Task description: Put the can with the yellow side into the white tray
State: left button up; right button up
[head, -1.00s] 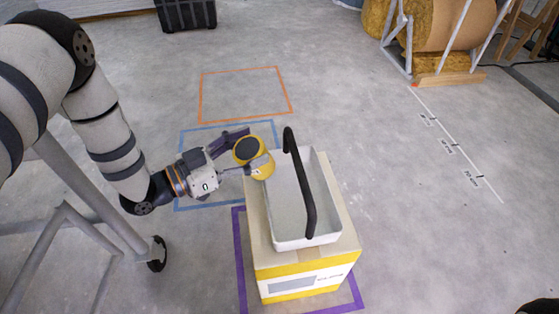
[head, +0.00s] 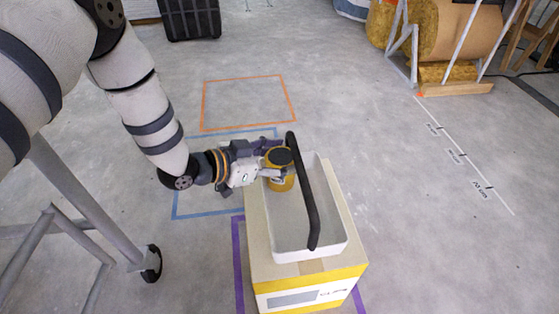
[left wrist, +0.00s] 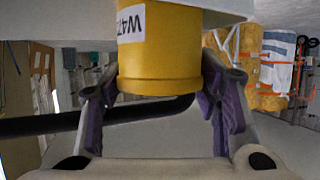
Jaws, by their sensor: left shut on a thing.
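The can (head: 279,182) has a yellow side, a dark top and a white label. In the head view it is upright at the left inner part of the white tray (head: 285,240). Whether it touches the tray's floor I cannot tell. My left gripper (head: 272,160) is shut on the can from the left, with its fingers on either side of it. In the left wrist view the can (left wrist: 160,65) fills the space between the purple-padded fingers. The tray has a black handle (head: 306,195) arching lengthwise over it, right of the can. My right gripper is not in view.
The tray stands on a cardboard box (head: 310,284) with yellow bands, inside a purple floor outline (head: 238,265). Blue and orange (head: 249,77) outlines lie beyond on bare floor. A black crate (head: 189,18) stands at the back, rolls (head: 455,35) at the back right.

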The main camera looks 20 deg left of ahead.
pick_arm(q)
jog(key=shift+f, duration=0.75)
jog(key=shift+r, duration=0.1)
jog(key=o, duration=1.4)
jog(key=shift+f, duration=0.2)
jog(key=shift+c, duration=0.2)
